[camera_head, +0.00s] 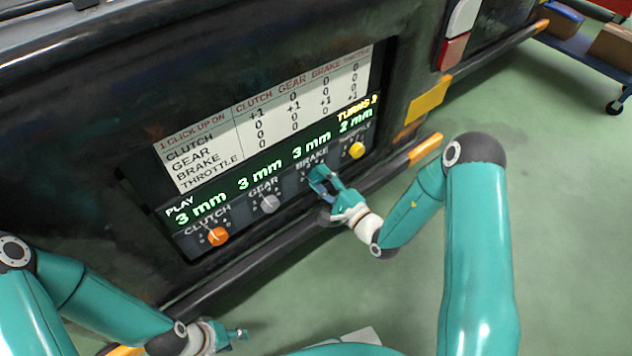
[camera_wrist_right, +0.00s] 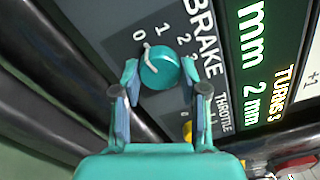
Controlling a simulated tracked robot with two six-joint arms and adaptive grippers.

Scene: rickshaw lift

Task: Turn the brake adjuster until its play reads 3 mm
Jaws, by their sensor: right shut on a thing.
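My right gripper (camera_head: 322,181) is at this knob on the panel. In the right wrist view its two fingers (camera_wrist_right: 158,88) are shut on the knob from both sides. The green play display (camera_head: 258,176) reads 3 mm for clutch, 3 mm for gear, 3 mm for brake and 2 mm for throttle. My left gripper (camera_head: 238,334) is low near the bottom edge, away from the panel; its jaw state is unclear.
The orange clutch knob (camera_head: 218,236), grey gear knob (camera_head: 269,203) and yellow throttle knob (camera_head: 357,150) sit along the same panel. A white chart (camera_head: 270,115) is above the display. A dark rail (camera_head: 270,247) runs below.

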